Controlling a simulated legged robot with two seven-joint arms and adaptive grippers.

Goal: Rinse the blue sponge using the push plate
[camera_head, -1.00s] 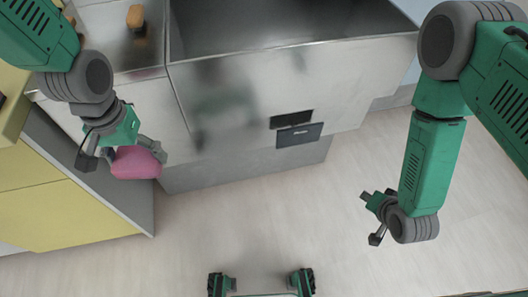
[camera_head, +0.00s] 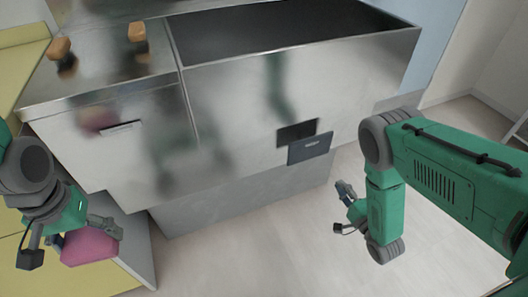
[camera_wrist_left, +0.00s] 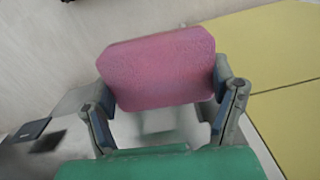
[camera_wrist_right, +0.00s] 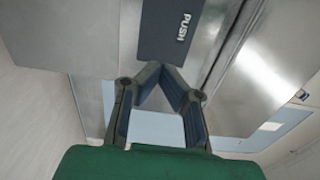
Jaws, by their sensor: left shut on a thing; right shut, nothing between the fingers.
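My left gripper (camera_head: 72,238) is shut on a pink sponge (camera_head: 92,247), low at the left in the head view. The left wrist view shows the pink sponge (camera_wrist_left: 160,68) between both fingers. No blue sponge is visible. The dark push plate (camera_head: 310,148) sits on the front of the steel sink (camera_head: 235,115). In the right wrist view the push plate (camera_wrist_right: 170,35) reads "PUSH". My right gripper (camera_head: 345,208) is shut and empty, below and right of the plate, apart from it. Its fingertips meet in the right wrist view (camera_wrist_right: 160,70).
The sink's deep basin (camera_head: 290,28) is open at the top. Two wooden-topped brush-like objects (camera_head: 60,48) (camera_head: 137,32) stand on the steel counter at the left. Yellow cabinets (camera_head: 75,280) are at the left edge. The floor (camera_head: 260,250) between my arms is clear.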

